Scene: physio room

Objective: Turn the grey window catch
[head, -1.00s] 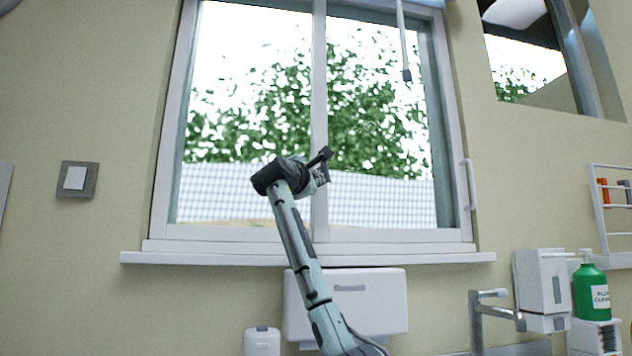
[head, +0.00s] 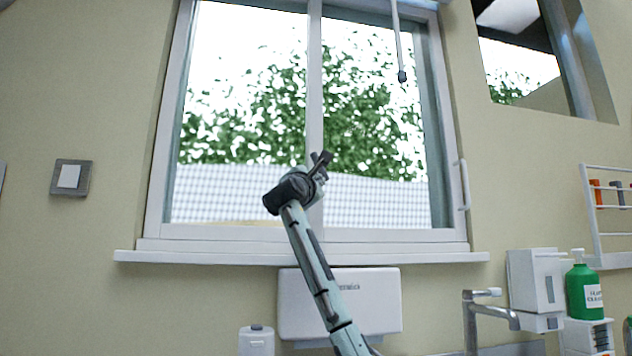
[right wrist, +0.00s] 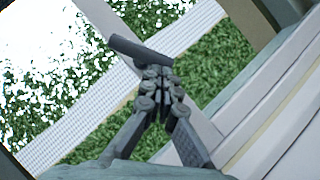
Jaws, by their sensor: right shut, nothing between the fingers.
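The grey window catch (head: 321,164) is a short dark bar on the window's white middle post. It slants up to the right in the head view. In the right wrist view the catch (right wrist: 138,49) lies across the post just beyond my fingertips. My right gripper (head: 311,183) is at the catch's lower end, partly hidden behind my wrist. In the right wrist view its fingers (right wrist: 157,78) are shut with nothing between them. The tips look close against the bar, but I cannot tell whether they touch. My left gripper is not in view.
The white window sill (head: 300,257) runs below my right arm. A white dispenser (head: 340,303) hangs under it. A tap (head: 480,318), a soap dispenser (head: 536,290) and a green bottle (head: 585,290) stand at the lower right.

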